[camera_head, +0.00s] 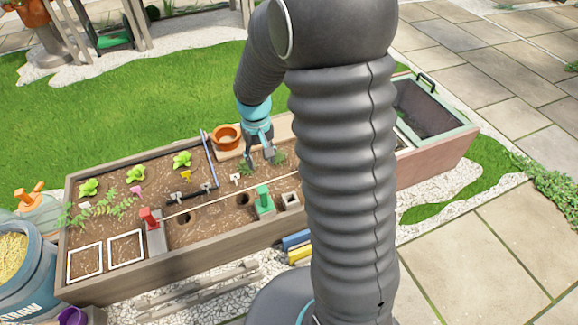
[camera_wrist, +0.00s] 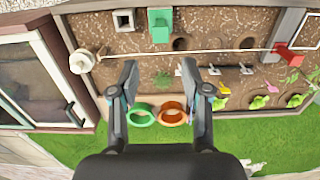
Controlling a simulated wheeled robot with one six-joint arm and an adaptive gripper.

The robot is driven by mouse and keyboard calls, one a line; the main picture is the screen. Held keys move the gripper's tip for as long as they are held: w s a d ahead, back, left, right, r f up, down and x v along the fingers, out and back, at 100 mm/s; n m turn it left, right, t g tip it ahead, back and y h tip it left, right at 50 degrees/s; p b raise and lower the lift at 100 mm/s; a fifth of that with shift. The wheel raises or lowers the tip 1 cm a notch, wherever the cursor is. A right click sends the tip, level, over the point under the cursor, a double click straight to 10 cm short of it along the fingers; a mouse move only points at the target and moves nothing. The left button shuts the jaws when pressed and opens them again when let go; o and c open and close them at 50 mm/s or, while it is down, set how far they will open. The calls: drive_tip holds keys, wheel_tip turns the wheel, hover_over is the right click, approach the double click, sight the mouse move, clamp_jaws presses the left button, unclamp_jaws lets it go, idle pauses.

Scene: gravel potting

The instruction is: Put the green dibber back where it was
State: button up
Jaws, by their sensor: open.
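The green dibber (camera_head: 262,191) stands upright in a green holder block (camera_head: 267,210) near the front edge of the planter bed. Seen from above in the wrist view, the dibber (camera_wrist: 160,23) and its block overlap in one green shape. My gripper (camera_head: 260,158) is over the back half of the bed, behind the dibber and apart from it. In the wrist view its fingers are spread and nothing is between them. My arm hides part of the bed's right side in the head view.
Several holes lie along the bed, and a hollow square block (camera_head: 290,201) is right of the green one. An open bin (camera_head: 430,105) stands at right.

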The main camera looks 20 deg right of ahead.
drive_tip(key=s+r+t, duration=0.5)
drive_tip(key=s+r, duration=1.4)
drive_tip(key=s, duration=0.2)
drive_tip(key=shift+s+r+t, duration=0.2)
drive_tip(key=shift+s+t, duration=0.05)
drive_tip(key=shift+t, duration=0.15)
